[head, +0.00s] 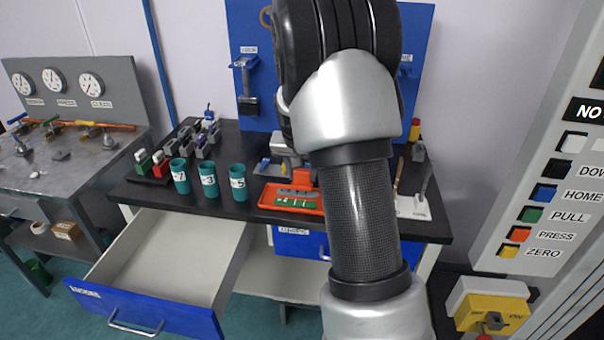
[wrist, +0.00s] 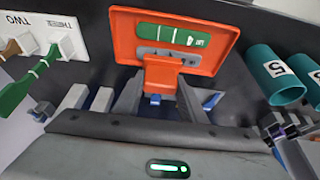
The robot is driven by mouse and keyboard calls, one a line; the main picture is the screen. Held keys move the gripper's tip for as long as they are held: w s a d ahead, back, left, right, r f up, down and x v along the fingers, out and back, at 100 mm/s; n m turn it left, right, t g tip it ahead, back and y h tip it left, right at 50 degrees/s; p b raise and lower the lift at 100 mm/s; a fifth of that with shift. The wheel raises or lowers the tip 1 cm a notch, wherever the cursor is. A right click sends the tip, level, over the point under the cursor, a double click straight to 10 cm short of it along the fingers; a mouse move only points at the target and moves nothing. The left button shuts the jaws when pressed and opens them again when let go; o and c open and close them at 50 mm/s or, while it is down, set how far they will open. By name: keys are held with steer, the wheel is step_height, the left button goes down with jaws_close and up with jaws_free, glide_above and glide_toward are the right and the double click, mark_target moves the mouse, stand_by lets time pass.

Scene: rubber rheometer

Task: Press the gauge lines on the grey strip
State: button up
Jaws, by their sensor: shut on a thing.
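An orange tray (head: 268,203) lies on the black bench and also shows in the wrist view (wrist: 226,36). In it lie a green strip with white lines (wrist: 165,35) and a grey strip (wrist: 188,59). The grey strip lies beside the green one and also shows in the head view (head: 297,192). My gripper (wrist: 160,97) is shut on an orange block (wrist: 161,73) at the tray's edge. The block covers part of the grey strip's edge in the wrist view. I cannot tell whether it touches the strip or joins the tray. My arm hides much of the gripper in the head view.
Teal numbered cups (head: 209,180) stand left of the tray. A white board with tools (head: 412,207) lies to its right and shows in the wrist view (wrist: 42,35). An open drawer (head: 160,262) juts out at front left. A button panel (head: 545,190) stands at right.

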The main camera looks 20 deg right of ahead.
steer(key=shift+r+p, duration=1.55)
steer(key=shift+r, duration=1.2)
